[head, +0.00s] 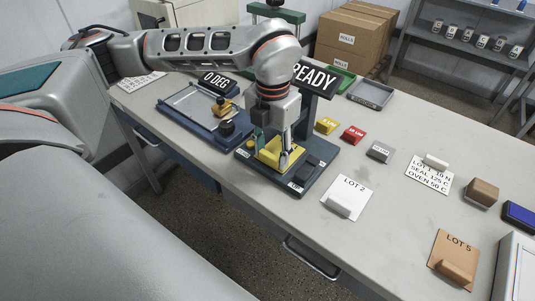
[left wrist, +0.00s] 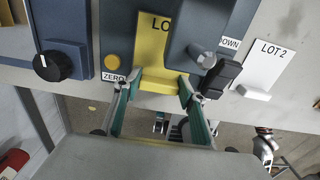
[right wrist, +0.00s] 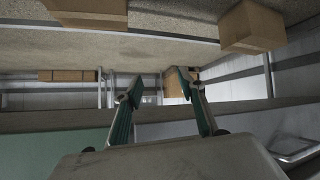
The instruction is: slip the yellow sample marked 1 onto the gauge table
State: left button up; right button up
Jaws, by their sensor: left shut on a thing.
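The yellow sample (head: 268,157) is a flat card with a raised yellow grip block. It lies over the dark base of the gauge (head: 297,186), beneath the READY display (head: 313,78). In the left wrist view the sample (left wrist: 152,50) shows only "LO"; its number is hidden behind a dark gauge part (left wrist: 205,30). My left gripper (head: 287,155) points down and is shut on the grip block, with a fingertip at each end (left wrist: 158,90). I cannot tell whether the card rests fully on the gauge table. My right gripper (right wrist: 153,88) is open and empty, away from the bench.
A blue coater (head: 205,113) with a 0 DEG display stands left of the gauge. A white LOT 2 card (head: 352,187) lies close to its right. Small yellow (head: 326,126), red (head: 353,135) and grey (head: 381,151) blocks sit behind. A brown LOT 5 card (head: 455,250) lies further right.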

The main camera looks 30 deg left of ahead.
pick_arm(q)
jog(key=shift+f, duration=0.2)
jog(key=o, duration=1)
notch_tip(320, 180, up, 12)
jog(key=shift+s, duration=0.1)
dwell(0.5)
